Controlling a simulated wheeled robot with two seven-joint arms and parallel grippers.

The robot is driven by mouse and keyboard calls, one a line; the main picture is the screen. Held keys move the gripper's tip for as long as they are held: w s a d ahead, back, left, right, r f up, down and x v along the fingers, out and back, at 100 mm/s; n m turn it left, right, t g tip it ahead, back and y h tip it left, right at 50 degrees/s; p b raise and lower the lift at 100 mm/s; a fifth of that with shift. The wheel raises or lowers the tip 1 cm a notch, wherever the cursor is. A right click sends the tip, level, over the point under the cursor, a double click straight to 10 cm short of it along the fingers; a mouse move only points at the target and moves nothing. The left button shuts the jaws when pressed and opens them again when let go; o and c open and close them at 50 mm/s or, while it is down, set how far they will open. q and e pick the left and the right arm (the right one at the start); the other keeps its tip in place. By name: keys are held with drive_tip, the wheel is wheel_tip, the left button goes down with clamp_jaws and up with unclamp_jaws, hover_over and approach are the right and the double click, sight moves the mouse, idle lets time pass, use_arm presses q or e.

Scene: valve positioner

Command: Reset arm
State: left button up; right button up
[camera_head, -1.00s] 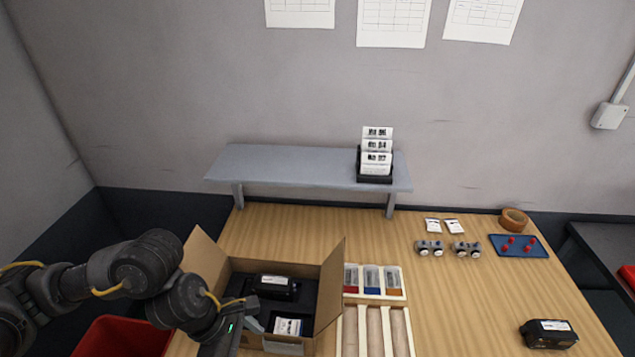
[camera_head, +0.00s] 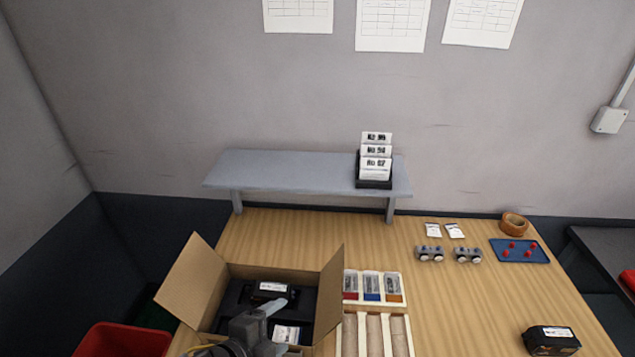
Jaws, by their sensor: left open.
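My left gripper (camera_head: 270,318) is at the bottom of the head view, over the near part of the open cardboard box (camera_head: 190,281). It is open, and I see nothing between its fingers. Inside the box, a black device (camera_head: 269,291) with a white label lies in dark foam, beyond the gripper. A white printed packet (camera_head: 287,333) lies in the box just right of the gripper. The gripper hides part of the box's near side. My right gripper is not in view.
A wooden tray (camera_head: 388,317) with coloured packets stands right of the box. A grey shelf (camera_head: 280,171) holds a card rack (camera_head: 374,172). Metal fittings (camera_head: 430,253), a tape roll (camera_head: 514,224), a blue tray (camera_head: 519,250) and another black device (camera_head: 551,340) sit right. The table's middle right is clear.

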use_arm(q)
drive_tip(key=s+a+f+n+g+y, duration=0.6)
drive_tip(key=s+a+f+n, duration=0.6)
drive_tip(key=s+a+n, duration=0.5)
wheel_tip(320, 180, down, 36)
drive_tip(key=n+g+b, duration=0.1)
drive_tip(key=b, duration=0.6)
drive_tip(key=s+a+f+g+b, duration=0.1)
drive_tip(key=s+f+b, duration=0.4)
drive_tip(key=s+f, duration=1.1)
wheel_tip(320, 180, down, 3)
drive_tip(key=shift+s+a+r+g, duration=0.2)
drive_tip(key=shift+a+g, duration=0.1)
drive_tip(key=shift+a, duration=0.35)
